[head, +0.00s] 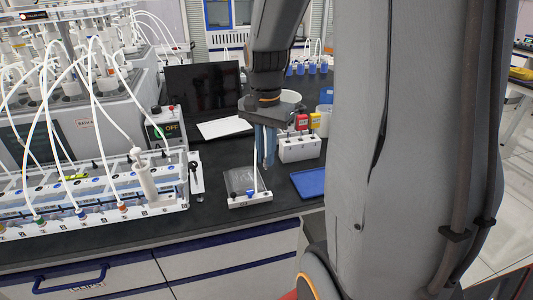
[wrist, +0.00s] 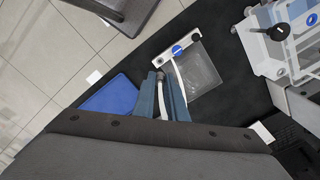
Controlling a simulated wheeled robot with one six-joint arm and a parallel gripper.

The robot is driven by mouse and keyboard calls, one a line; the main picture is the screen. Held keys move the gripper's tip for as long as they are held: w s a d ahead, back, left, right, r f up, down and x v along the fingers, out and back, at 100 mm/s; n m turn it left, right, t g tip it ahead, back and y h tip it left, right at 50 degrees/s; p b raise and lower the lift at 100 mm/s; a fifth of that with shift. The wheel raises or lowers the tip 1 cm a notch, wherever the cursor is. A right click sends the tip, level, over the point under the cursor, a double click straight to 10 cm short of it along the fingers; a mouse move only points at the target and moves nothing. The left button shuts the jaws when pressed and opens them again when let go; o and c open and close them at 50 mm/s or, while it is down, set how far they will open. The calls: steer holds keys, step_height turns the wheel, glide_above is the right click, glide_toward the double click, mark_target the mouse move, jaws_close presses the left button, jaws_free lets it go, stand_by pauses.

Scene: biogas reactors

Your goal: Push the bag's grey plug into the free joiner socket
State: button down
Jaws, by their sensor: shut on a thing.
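My gripper (head: 266,160) hangs over the bench, fingers down, just above the right end of the white joiner strip (head: 262,198). In the wrist view the blue-grey fingers (wrist: 161,92) are shut on the slim grey plug (wrist: 160,77), whose tip points at the strip's left end. The clear flat bag (head: 238,180) lies behind the strip; it also shows in the wrist view (wrist: 203,72). A black fitting (wrist: 196,35) sits at the other end. I cannot tell whether the plug touches the socket.
A blue tray (head: 308,183) lies right of the strip. A white holder (head: 299,148) with red and yellow items stands behind it. A long white rack (head: 95,205) with tubes stands left. A laptop (head: 205,95) is behind. Dark bench top is free around the strip.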

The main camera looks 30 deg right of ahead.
steer(key=shift+r+p, duration=1.3)
steer(key=shift+p, duration=0.05)
